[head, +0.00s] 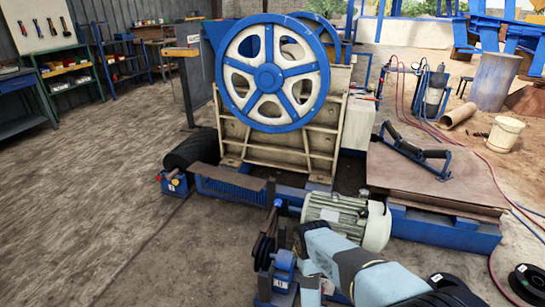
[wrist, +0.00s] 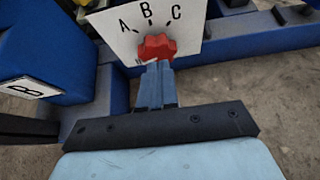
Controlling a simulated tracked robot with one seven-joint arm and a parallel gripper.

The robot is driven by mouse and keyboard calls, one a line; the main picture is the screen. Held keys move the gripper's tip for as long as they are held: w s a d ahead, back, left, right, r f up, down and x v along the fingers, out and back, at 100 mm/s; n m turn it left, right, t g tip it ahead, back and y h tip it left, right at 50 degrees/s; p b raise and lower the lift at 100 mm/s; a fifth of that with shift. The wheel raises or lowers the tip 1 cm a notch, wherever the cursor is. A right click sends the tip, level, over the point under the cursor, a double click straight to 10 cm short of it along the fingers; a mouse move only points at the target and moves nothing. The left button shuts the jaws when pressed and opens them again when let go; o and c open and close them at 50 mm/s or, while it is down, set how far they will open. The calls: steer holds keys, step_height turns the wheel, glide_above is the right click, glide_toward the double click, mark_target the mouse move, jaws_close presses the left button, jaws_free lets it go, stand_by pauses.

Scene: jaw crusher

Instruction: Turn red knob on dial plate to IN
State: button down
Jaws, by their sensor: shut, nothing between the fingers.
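A white dial plate (wrist: 110,24) with the letters A, B and C and short tick marks stands at the top of the wrist view. I see no IN marking on it. The lobed red knob (wrist: 157,46) sits on the plate below the B. I cannot tell which letter it points to. My gripper (wrist: 155,68) is shut, with its fingers reaching up to the lower edge of the knob and hiding that part. I cannot tell whether they touch it. In the head view my arm covers the area near the motor, and I cannot make out the knob there.
A blue block with a white B label (wrist: 32,88) stands close on the left in the wrist view. In the head view, a grey motor (head: 347,218) is beside my arm, in front of the crusher's blue flywheel (head: 268,77). Open floor (head: 90,180) lies left.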

steer(key=w+d, duration=0.2)
steer(key=w, duration=0.3)
steer(key=shift+w+d+f, duration=0.25)
steer(key=shift+w+f, duration=0.05)
steer(key=shift+f, duration=0.05)
stand_by(0.4)
stand_by(0.3)
steer(key=shift+a, duration=0.35)
steer(key=shift+w+a, duration=0.15)
steer(key=shift+a, duration=0.45)
steer(key=shift+r, duration=0.45)
